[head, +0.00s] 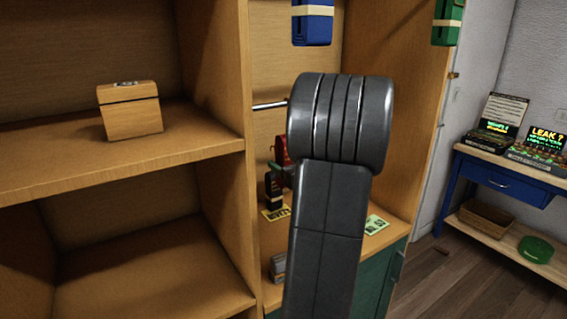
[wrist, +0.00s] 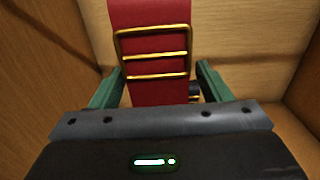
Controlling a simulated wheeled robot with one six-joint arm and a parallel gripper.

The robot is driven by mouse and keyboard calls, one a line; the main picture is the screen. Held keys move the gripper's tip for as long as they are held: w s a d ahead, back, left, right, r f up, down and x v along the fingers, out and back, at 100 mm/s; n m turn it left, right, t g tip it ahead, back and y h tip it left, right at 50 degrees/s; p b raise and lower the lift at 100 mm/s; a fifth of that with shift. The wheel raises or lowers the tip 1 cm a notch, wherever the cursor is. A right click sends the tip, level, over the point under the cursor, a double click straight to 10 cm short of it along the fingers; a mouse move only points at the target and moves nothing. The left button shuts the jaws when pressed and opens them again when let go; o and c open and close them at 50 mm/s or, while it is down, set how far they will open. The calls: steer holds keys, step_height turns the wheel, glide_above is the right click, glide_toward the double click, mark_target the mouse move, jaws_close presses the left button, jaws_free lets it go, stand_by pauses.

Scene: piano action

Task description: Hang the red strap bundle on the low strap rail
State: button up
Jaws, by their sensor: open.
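The red strap bundle (head: 281,150) shows as a sliver left of my arm in the head view, below the low strap rail (head: 269,105), a thin metal rod. My forearm hides the rail's right part and most of the bundle, so I cannot tell whether the bundle hangs on it. In the wrist view the red strap bundle (wrist: 152,92) stands upright with a brass buckle (wrist: 154,54) facing me. My gripper (wrist: 159,76) is open, its green fingers on either side of the strap; contact is unclear. The strap's top is cut off.
A blue strap bundle (head: 312,25) and a green one (head: 447,22) hang higher up. A dark bundle (head: 273,190) is below the red one, near cards (head: 276,213) on the cabinet shelf. A wooden box (head: 130,110) sits on the left shelf. Wooden partitions flank the bay.

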steer(key=b+v, duration=0.2)
steer(key=v, duration=0.9)
steer(key=shift+s+d, duration=0.2)
steer(key=shift+s, duration=0.1)
steer(key=shift+a, duration=0.1)
steer(key=p+x, duration=0.1)
steer(key=x, duration=0.3)
steer(key=p+x, duration=0.1)
steer(key=x, duration=0.4)
steer(key=p+x, duration=0.1)
steer(key=x, duration=0.4)
steer(key=shift+r+p, duration=0.35)
steer(key=shift+r, duration=0.05)
steer(key=shift+w+r+p, duration=0.1)
steer(key=shift+r+p, duration=0.2)
steer(key=shift+p, duration=0.05)
steer(key=shift+s+r+p, duration=0.2)
steer(key=shift+r+p, duration=0.2)
steer(key=shift+r, duration=0.05)
